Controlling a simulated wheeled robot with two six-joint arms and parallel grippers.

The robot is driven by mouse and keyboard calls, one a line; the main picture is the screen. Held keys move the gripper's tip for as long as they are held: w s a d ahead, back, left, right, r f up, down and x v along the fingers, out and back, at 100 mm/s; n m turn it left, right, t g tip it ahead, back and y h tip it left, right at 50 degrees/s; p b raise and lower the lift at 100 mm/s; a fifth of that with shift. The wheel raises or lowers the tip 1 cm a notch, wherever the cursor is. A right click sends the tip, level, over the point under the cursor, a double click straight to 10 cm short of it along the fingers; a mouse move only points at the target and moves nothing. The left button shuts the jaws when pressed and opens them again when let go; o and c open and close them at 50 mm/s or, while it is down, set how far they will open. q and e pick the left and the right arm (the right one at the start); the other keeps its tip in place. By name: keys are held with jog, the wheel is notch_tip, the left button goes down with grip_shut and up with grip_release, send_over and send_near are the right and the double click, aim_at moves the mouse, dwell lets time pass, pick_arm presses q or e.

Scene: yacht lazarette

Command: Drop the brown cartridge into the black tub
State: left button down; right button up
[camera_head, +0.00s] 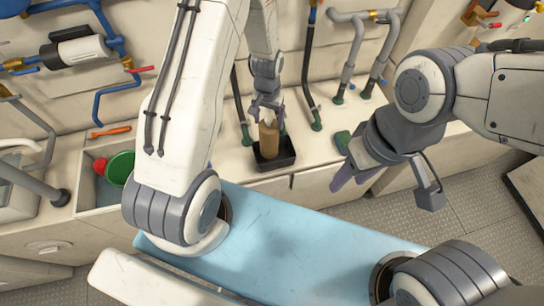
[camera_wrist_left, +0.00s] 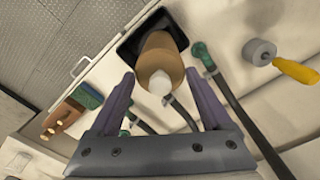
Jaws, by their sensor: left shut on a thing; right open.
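The brown cartridge (camera_head: 269,142) is upright, with its white nozzle end toward my left wrist camera. It also shows in the left wrist view (camera_wrist_left: 158,52). The black tub (camera_head: 273,163) stands on the pale counter, and the cartridge is over or partly inside its opening; I cannot tell if it touches the bottom. The tub's dark rim also shows behind the cartridge in the left wrist view (camera_wrist_left: 128,48). My left gripper (camera_head: 267,112) is above the tub, shut on the cartridge. My right gripper (camera_head: 355,178) is open and empty, off to the right at the counter's front.
A green block (camera_head: 342,141) lies right of the tub. Pipes and hoses with green fittings (camera_head: 317,126) rise close behind it. A sink-like recess at left holds a green bowl (camera_head: 120,168) and a red item (camera_head: 100,166). An orange-handled tool (camera_head: 111,131) lies behind it.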

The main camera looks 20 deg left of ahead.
pick_arm(q)
grip_release()
jog(key=shift+r, duration=0.15)
jog(key=shift+r, duration=0.35)
notch_tip(320, 180, up, 8)
jog(key=b, duration=0.2)
jog(key=shift+r+b, duration=0.15)
jog(key=shift+b, duration=0.25)
jog(key=shift+r, duration=0.65)
